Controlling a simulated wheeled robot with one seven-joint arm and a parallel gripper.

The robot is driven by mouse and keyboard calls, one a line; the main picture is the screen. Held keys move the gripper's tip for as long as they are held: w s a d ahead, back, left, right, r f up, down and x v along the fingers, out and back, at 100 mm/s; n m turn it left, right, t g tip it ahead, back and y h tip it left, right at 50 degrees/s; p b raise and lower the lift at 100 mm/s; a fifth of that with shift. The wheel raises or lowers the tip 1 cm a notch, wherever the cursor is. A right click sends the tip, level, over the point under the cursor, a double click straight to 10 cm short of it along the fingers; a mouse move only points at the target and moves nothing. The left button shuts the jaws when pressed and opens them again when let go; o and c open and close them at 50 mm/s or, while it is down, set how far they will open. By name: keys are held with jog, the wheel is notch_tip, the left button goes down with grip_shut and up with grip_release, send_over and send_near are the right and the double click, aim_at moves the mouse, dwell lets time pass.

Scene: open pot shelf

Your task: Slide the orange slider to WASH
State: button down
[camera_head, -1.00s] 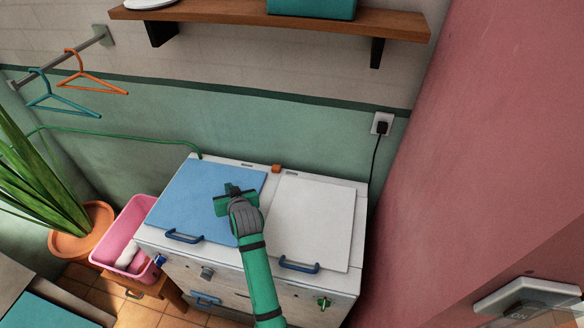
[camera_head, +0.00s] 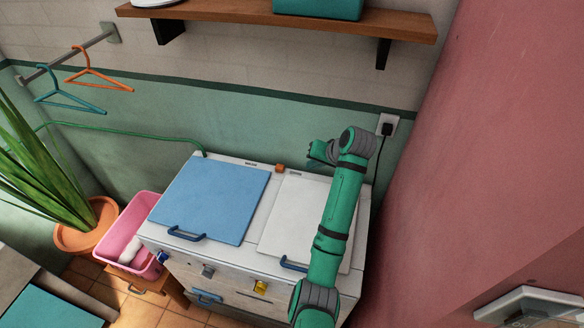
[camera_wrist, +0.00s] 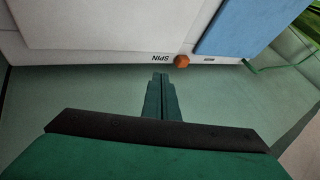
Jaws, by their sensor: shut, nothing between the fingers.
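The orange slider (camera_head: 280,168) sits on the white strip at the back of the machine, between two small dark labels. In the wrist view the slider (camera_wrist: 182,61) is right beside the upside-down SPIN label (camera_wrist: 160,58). The other label (camera_wrist: 208,59), on the blue lid's side, is too small to read. My gripper (camera_head: 312,151) is shut and empty, to the right of and beyond the slider in the head view. In the wrist view its fingertips (camera_wrist: 160,76) are just short of the machine's back edge, apart from the slider.
The machine has a blue lid (camera_head: 210,203) and a white lid (camera_head: 290,215), both closed. A plug and socket (camera_head: 388,126) are on the wall close to my wrist. A pink wall (camera_head: 480,170) rises at the right. A shelf (camera_head: 290,22) hangs above.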

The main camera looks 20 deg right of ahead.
aim_at(280, 168)
jog(key=x, duration=0.9)
jog(key=shift+w+a+f, duration=0.15)
jog(key=shift+f, duration=0.05)
jog(key=shift+w+a+f, duration=0.25)
jog(key=shift+w+a, duration=0.75)
jog(key=shift+a, duration=0.2)
jog(key=shift+w+a, duration=0.3)
jog(key=shift+a, duration=0.15)
